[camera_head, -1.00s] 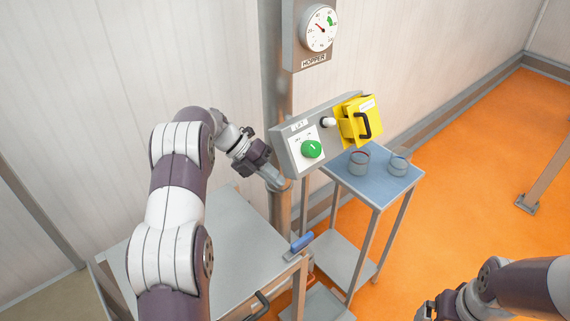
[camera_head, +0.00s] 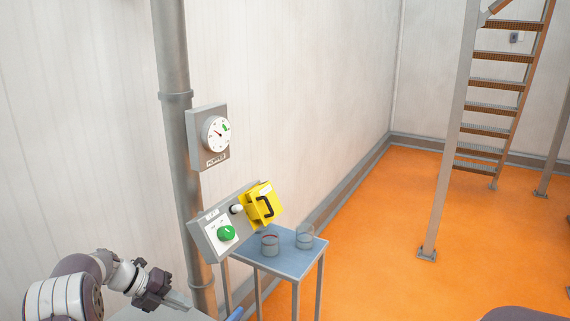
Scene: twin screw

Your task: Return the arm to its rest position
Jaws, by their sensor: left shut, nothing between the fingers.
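My left arm (camera_head: 65,297) comes in at the lower left of the head view. My left gripper (camera_head: 182,302) is shut and empty, pointing right, low and to the left of the grey control box (camera_head: 204,238). It is apart from the box. The box has a green knob (camera_head: 227,233), a white button (camera_head: 237,209) and a yellow cover (camera_head: 262,203) with a black handle. My right gripper is out of view; only a dark piece at the bottom right edge shows, perhaps part of my right arm.
A hopper gauge (camera_head: 216,134) hangs on a grey post (camera_head: 174,60) above the box. A small blue-topped table (camera_head: 290,262) holds two grey cups (camera_head: 270,244). A ladder (camera_head: 495,105) stands at the back right. The orange floor (camera_head: 375,235) between is clear.

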